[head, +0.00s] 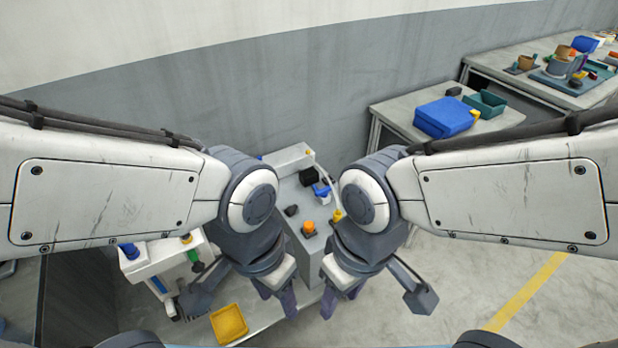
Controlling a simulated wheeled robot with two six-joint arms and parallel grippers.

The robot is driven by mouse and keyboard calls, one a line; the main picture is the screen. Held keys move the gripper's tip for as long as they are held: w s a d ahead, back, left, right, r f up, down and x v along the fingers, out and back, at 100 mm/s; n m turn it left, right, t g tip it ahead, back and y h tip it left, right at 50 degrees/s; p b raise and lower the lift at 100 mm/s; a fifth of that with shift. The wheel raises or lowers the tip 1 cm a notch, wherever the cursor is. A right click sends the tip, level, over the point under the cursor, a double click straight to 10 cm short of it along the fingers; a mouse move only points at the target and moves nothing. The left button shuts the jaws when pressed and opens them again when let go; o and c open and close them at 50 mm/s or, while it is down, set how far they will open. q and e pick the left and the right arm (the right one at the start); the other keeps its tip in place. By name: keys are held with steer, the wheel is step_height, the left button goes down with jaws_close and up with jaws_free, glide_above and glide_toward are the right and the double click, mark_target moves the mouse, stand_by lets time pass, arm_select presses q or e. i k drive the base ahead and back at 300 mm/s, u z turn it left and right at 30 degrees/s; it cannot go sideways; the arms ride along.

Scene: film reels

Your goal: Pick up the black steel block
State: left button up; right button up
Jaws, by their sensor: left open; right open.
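Several small dark blocks show, and I cannot tell which one is the black steel block. A black block (307,177) sits on the grey bench surface between my arms, and a smaller dark lump (291,210) lies nearer on it. Another black block (454,91) sits on the table at the right back. My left gripper (277,299) is open and points down in front of the near end of the grey bench. My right gripper (340,297) is open and points down just right of it. Neither gripper touches a block. My arms hide part of the bench.
An orange-topped item (308,228) and a blue item (321,190) stand on the grey bench. A yellow tray (229,324) lies low at left. A blue box (444,117) and a green bin (484,104) are on the right table. The floor at right is clear.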

mark_target(308, 176)
steer(key=z, duration=0.4)
steer(key=i, duration=1.6)
steer(key=u, duration=0.7)
